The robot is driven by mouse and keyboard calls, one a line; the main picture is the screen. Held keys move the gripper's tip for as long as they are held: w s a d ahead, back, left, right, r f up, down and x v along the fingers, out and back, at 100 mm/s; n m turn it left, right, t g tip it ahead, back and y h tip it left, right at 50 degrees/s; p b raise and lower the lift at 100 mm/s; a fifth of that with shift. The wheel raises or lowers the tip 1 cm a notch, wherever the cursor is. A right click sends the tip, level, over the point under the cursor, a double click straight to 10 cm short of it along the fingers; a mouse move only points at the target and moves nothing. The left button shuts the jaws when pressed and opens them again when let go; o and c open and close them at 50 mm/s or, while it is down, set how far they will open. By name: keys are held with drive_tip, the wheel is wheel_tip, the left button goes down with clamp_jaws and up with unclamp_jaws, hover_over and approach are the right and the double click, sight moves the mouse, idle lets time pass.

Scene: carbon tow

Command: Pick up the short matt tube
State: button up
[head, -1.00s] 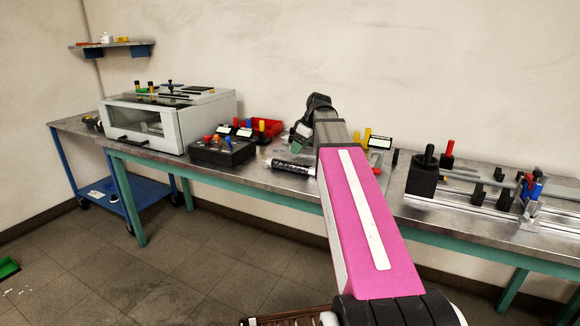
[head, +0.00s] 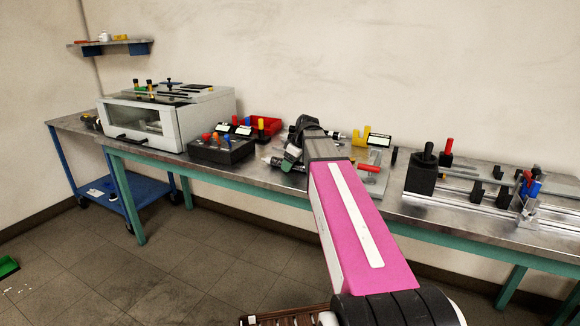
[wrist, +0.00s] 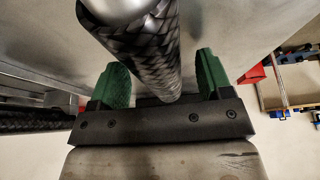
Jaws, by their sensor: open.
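A dark woven tube (wrist: 150,55) with a smooth silver end (wrist: 115,8) runs between the green pads of my gripper (wrist: 162,80) in the wrist view. The pads stand apart on either side of it, with a gap on each side. I cannot tell whether this is the short matt one. In the head view my gripper (head: 291,160) is low over the bench, and only the left end of a tube (head: 272,161) shows beside it. A second dark woven tube (wrist: 35,121) lies at the left of the wrist view.
A black box with coloured knobs (head: 222,149) stands left of my gripper on the steel bench (head: 255,178). A red bin (head: 266,128) is behind. A yellow bracket (head: 366,137) and a rail fixture (head: 480,195) stand to the right. Bare bench lies in front.

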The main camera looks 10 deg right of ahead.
drive_tip(key=c, duration=1)
